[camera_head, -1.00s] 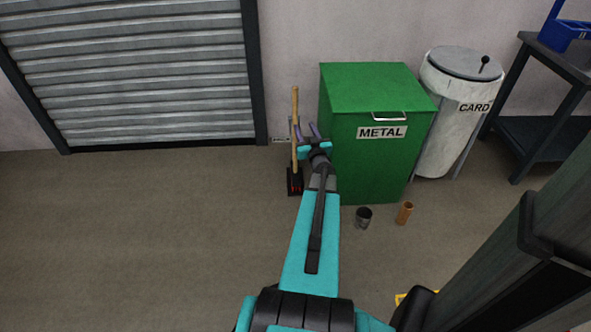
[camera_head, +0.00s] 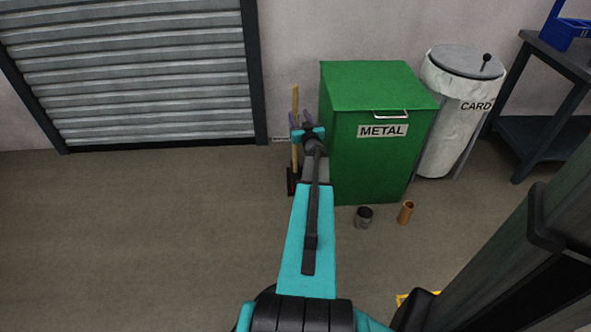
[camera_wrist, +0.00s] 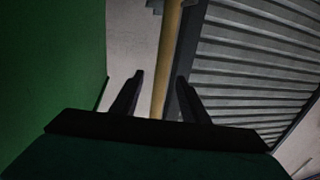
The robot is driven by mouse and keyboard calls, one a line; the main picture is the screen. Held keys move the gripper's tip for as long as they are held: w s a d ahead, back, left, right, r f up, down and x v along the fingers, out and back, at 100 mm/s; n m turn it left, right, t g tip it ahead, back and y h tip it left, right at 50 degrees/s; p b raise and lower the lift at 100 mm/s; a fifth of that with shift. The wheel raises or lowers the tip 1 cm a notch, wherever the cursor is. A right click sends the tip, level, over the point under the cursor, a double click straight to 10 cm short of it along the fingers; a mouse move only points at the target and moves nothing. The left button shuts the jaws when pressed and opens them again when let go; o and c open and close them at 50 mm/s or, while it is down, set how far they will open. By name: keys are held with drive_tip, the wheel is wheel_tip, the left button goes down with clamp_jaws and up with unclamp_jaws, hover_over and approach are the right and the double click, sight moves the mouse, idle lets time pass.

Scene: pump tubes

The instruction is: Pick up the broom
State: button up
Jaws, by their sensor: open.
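The broom (camera_head: 295,103) stands upright near the wall, between the shutter and the green bin, with a wooden handle and a dark head (camera_head: 291,183) at the floor. My gripper (camera_head: 301,119) is at the handle's upper part and hides some of it. In the wrist view, the handle (camera_wrist: 166,52) runs from the top down to between my two dark, open fingers (camera_wrist: 160,78). I cannot tell whether a finger touches it. The lower handle is partly hidden behind my arm in the head view.
A green METAL bin (camera_head: 372,168) stands close on the right of my gripper. A small dark can (camera_head: 364,217) and an orange-brown cylinder (camera_head: 406,212) are on the floor before it. A CARD bin (camera_head: 447,130) stands farther right. Floor on the left is clear.

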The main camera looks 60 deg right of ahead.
sight(296, 112)
drive_tip(key=shift+w+d, duration=0.1)
drive_tip(key=shift+d, duration=0.05)
drive_tip(key=shift+f+b+x, duration=0.15)
drive_tip(key=shift+b+x, duration=0.35)
drive_tip(key=shift+x, duration=0.35)
drive_tip(key=shift+f+b+x, duration=0.2)
drive_tip(key=shift+b+x, duration=0.25)
drive_tip(key=shift+x, duration=0.35)
drive_tip(key=shift+w+d+r, duration=0.2)
drive_tip(key=shift+w+d, duration=0.35)
drive_tip(key=shift+w, duration=0.25)
clamp_jaws()
drive_tip(key=shift+a+r, duration=0.1)
drive_tip(key=shift+r, duration=0.1)
